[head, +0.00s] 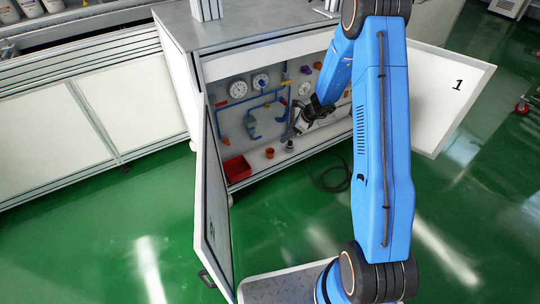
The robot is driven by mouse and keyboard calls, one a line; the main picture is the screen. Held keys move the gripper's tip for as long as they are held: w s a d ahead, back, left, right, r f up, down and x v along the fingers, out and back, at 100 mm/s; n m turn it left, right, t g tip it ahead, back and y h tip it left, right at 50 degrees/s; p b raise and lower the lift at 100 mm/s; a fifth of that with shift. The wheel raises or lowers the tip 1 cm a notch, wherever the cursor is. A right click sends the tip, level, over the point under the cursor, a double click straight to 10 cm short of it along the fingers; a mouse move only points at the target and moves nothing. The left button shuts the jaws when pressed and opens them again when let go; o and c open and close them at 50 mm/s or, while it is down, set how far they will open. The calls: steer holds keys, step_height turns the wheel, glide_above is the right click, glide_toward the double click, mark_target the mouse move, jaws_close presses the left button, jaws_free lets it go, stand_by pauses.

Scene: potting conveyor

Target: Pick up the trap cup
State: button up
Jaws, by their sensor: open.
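My gripper (302,124) is inside the open cabinet, in front of the pipe panel on its right half. It is small and dark here, with its jaws open, and I see nothing held between them. A small orange cup-shaped piece (270,153) stands on the cabinet floor. A small dark and grey piece (290,145) stands to its right, below my gripper. I cannot tell for sure which piece is the trap cup. A blue fitting (253,128) hangs on the pipes left of my gripper. My wrist hides part of the panel.
A red bin (237,168) sits at the cabinet's left front. Gauges (238,89) and blue pipes line the panel. The left door (211,215) and the right door (449,98) stand open at the sides. A dark hose (330,180) hangs over the front edge.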

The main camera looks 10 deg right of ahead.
step_height(320, 180, down, 4)
steer(key=r+m, duration=0.1)
glide_toward(272, 150)
steer(key=s+a, duration=0.1)
steer(key=a, duration=0.1)
steer(key=shift+x, duration=3.45)
steer(key=shift+s, duration=0.1)
steer(key=c, duration=1.1)
